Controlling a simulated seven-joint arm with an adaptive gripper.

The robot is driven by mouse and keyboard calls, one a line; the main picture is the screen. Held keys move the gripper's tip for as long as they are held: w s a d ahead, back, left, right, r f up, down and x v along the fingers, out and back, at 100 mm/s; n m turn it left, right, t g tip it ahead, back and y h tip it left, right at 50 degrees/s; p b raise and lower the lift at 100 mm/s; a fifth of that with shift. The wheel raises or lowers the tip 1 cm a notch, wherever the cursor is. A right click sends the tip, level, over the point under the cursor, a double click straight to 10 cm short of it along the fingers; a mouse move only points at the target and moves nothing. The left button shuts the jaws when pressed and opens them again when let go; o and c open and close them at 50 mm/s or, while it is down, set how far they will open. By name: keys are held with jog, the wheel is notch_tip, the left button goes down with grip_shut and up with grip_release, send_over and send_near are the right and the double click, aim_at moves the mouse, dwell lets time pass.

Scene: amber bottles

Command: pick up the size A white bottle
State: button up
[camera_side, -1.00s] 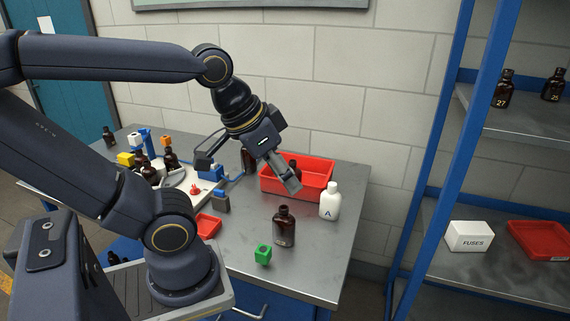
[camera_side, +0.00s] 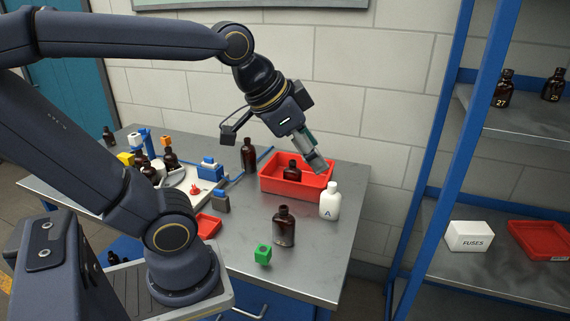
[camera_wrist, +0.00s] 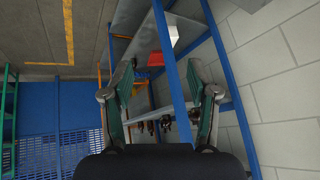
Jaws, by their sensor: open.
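The white bottle (camera_side: 330,202) with a blue letter A stands upright on the metal table, just right of the red bin's near corner. My gripper (camera_side: 318,163) is in the air above the right part of the red bin, up and slightly left of the white bottle, and apart from it. In the wrist view my gripper (camera_wrist: 162,95) shows two spread fingers with nothing between them. The white bottle is not visible in the wrist view, which looks toward the shelf and floor.
A red bin (camera_side: 281,188) holds an amber bottle (camera_side: 292,171). Another amber bottle (camera_side: 284,226) and a green cube (camera_side: 263,254) stand in front. An amber bottle (camera_side: 249,155) stands behind the bin's left end. A blue-framed shelf (camera_side: 448,130) rises to the right.

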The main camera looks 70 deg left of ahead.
jog(key=w+a, duration=0.2)
jog(key=w, duration=0.5)
jog(key=n+g, duration=0.3)
send_over(332, 184)
jog(key=s, duration=0.6)
notch_tip(332, 184, down, 13)
jog(key=x, duration=1)
jog(key=shift+w+f, duration=0.15)
jog(key=shift+w, duration=0.1)
jog(key=shift+t, duration=0.3)
jog(key=x, duration=0.5)
jog(key=shift+w+a+f, duration=0.1)
jog(key=shift+w+f, duration=0.1)
jog(key=shift+f, duration=0.15)
grip_shut()
